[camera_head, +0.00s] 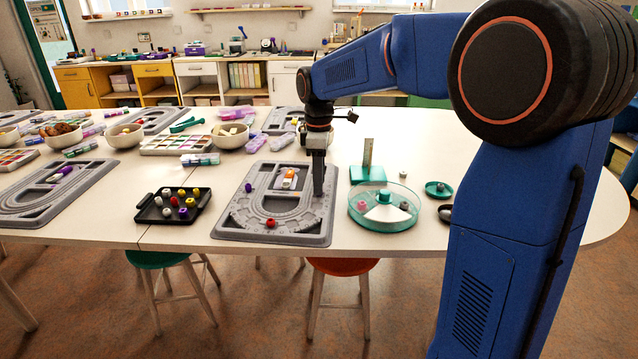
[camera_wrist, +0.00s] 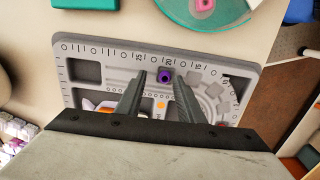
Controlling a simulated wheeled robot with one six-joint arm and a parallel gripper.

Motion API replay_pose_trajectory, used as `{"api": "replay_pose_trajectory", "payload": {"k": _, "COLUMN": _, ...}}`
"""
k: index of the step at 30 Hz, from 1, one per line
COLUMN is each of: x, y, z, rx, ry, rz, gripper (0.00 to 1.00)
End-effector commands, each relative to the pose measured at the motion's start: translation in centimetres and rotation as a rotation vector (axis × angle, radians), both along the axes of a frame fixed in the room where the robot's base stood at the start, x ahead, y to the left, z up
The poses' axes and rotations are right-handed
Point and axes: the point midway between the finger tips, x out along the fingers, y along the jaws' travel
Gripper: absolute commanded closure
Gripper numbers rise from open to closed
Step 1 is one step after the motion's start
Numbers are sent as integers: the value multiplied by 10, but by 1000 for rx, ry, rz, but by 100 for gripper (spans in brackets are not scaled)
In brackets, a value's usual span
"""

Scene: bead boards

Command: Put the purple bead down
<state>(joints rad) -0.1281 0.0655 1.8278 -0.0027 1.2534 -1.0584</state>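My gripper (camera_head: 318,192) points down over the right side of the grey bead board (camera_head: 228,225). In the wrist view a purple bead (camera_wrist: 165,76) sits at the board's numbered channel, between the tips of my gripper (camera_wrist: 160,77). The fingers are apart, with a gap seen on both sides of the bead. I cannot tell the bead's exact height. The head view hides this bead behind the gripper. Another dark purple-blue bead (camera_head: 249,187) lies on the board's left side. A red bead (camera_head: 270,222) lies near its front.
A round teal dish (camera_head: 384,222) with a pink bead stands close right of the board. Behind it is a teal block with a metal upright (camera_head: 367,160). A black tray (camera_head: 150,213) of beads lies left. Bare white table separates tray and board.

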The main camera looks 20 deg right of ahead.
Motion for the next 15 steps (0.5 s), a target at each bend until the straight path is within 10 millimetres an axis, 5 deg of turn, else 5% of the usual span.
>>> {"api": "replay_pose_trajectory", "payload": {"k": 15, "x": 1, "y": 0, "z": 97, "rx": 1, "ry": -12, "rz": 0, "gripper": 65}}
